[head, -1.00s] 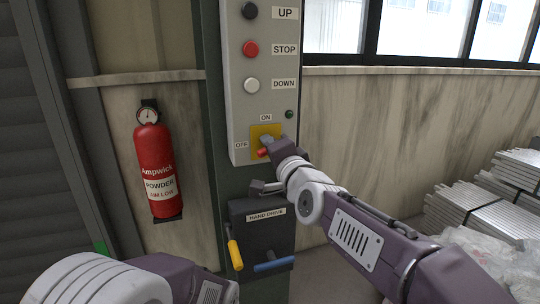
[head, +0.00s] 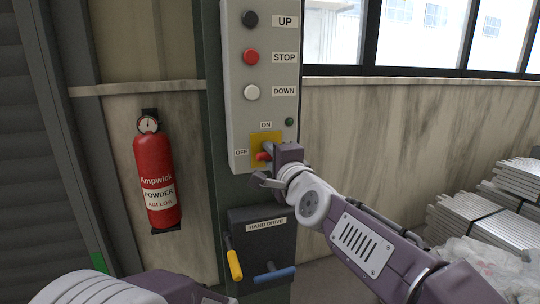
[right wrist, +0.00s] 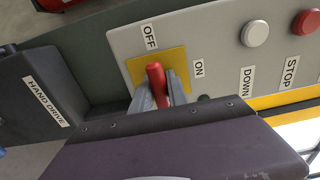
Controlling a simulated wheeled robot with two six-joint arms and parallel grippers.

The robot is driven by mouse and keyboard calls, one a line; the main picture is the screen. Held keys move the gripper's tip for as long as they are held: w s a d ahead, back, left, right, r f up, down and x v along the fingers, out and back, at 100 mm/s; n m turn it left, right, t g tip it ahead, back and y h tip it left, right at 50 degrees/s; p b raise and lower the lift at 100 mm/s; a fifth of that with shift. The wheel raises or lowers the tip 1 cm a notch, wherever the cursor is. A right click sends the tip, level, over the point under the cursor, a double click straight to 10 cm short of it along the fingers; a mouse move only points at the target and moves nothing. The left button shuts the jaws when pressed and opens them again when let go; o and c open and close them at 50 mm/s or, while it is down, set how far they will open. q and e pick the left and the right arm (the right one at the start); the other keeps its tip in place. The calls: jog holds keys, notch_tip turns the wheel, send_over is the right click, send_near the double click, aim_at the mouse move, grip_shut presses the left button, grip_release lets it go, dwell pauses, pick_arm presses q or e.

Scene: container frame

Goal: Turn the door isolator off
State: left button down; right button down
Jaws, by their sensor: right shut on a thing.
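The door isolator is a red handle (head: 263,157) on a yellow plate (head: 255,138), low on the grey control panel (head: 237,100). ON is marked above the plate and OFF to its left. My right gripper (head: 266,151) is at the plate, shut on the handle. In the right wrist view, the red handle (right wrist: 155,78) stands between the two grey fingers (right wrist: 160,92), with the yellow plate (right wrist: 138,68) behind. The fingers hide part of the handle, so I cannot tell its exact angle. My left arm shows at the bottom left; its gripper is out of view.
Black, red and white buttons (head: 251,56) run up the panel, with a small green light (head: 290,122) near ON. The hand drive box (head: 262,245), with yellow and blue handles, is below. A fire extinguisher (head: 155,175) hangs left. Metal stacks (head: 465,208) lie right.

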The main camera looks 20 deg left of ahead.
jog(key=c, duration=1.3)
grip_release()
jog(key=v, duration=0.9)
jog(key=shift+b, duration=0.35)
jog(key=shift+d, duration=0.1)
